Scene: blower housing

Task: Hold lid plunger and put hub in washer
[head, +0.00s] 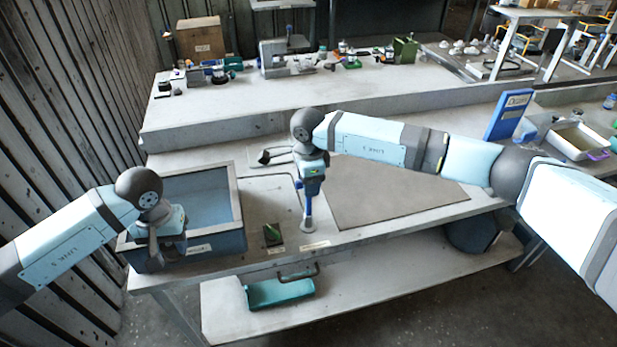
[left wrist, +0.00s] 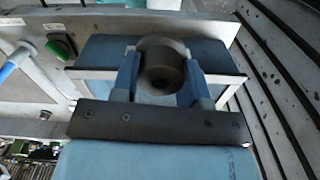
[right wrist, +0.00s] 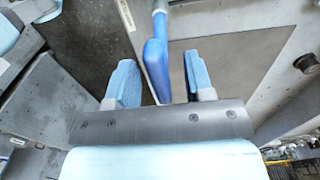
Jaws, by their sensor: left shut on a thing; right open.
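My left gripper (head: 158,250) is shut on the hub, a grey metal cylinder with a dark bore (left wrist: 162,72). In the head view the arm mostly hides it, near the front left corner of the washer. The washer (head: 232,205) is an open blue tank with a grey rim and bluish liquid inside. The lid plunger (head: 307,212) stands upright right of the washer, with a blue handle and a pale round foot. My right gripper (right wrist: 155,82) is open, and in its wrist view the blue handle (right wrist: 156,62) lies between the fingers, apart from both.
A green switch (head: 272,235) sits on the bench between washer and plunger. A grey mat (head: 390,195) lies clear to the right. A raised shelf (head: 300,110) with tools runs behind. A teal tray (head: 280,290) is on the lower shelf. A ribbed wall (head: 60,110) stands at left.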

